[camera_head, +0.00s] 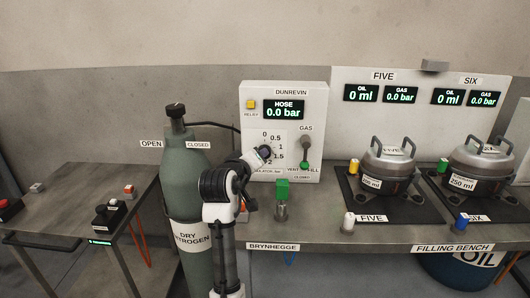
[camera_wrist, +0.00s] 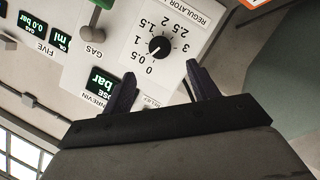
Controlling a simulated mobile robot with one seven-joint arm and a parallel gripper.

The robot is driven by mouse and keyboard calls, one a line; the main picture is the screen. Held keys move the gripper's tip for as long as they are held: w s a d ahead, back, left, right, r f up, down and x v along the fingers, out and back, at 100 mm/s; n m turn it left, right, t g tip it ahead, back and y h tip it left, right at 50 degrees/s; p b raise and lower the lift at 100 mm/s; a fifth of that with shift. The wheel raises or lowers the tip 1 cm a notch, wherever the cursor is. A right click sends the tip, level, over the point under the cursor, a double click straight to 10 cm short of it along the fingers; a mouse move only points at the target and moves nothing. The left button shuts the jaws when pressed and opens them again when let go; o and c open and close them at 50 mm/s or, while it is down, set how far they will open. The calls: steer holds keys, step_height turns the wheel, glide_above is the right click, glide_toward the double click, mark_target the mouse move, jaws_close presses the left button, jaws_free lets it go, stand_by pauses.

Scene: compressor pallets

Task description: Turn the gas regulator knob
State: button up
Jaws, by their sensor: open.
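The regulator knob (camera_wrist: 159,47) is a small black round knob on the white gauge panel (camera_head: 315,108). In the wrist view the panel is upside down and the knob has a scale of numbers around it. Its white mark seems to point near 0. My gripper (camera_wrist: 161,82) is open, its two dark fingers apart and empty. The knob shows just beyond the fingertips, between their lines, with no visible contact. In the head view my arm covers part of the dial, and its fingers cannot be made out. The hose display (camera_head: 284,109) reads 0.0 bar.
The green nitrogen cylinder (camera_head: 184,180) stands close left of my arm. A green-topped fitting (camera_head: 282,188) stands on the bench below the panel. Two compressors (camera_head: 389,172) sit farther right.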

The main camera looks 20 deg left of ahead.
steer(key=p+x, duration=0.1)
steer(key=x, duration=0.8)
steer(key=shift+w+p, duration=0.35)
steer(key=shift+c, duration=0.2)
steer(key=c, duration=0.9)
steer(key=shift+c, duration=0.2)
steer(key=shift+d, duration=0.1)
steer(key=m+y, duration=0.1)
steer(key=m, duration=0.1)
steer(key=m+g+y+p, duration=0.1)
steer(key=m+y, duration=0.1)
steer(key=m, duration=0.1)
steer(key=m+y, duration=0.1)
steer(key=m, duration=0.1)
steer(key=shift+w+d+m+g+y+p, duration=0.1)
steer(key=shift+d+m+g+y+p, duration=0.2)
steer(key=shift+m+g, duration=0.1)
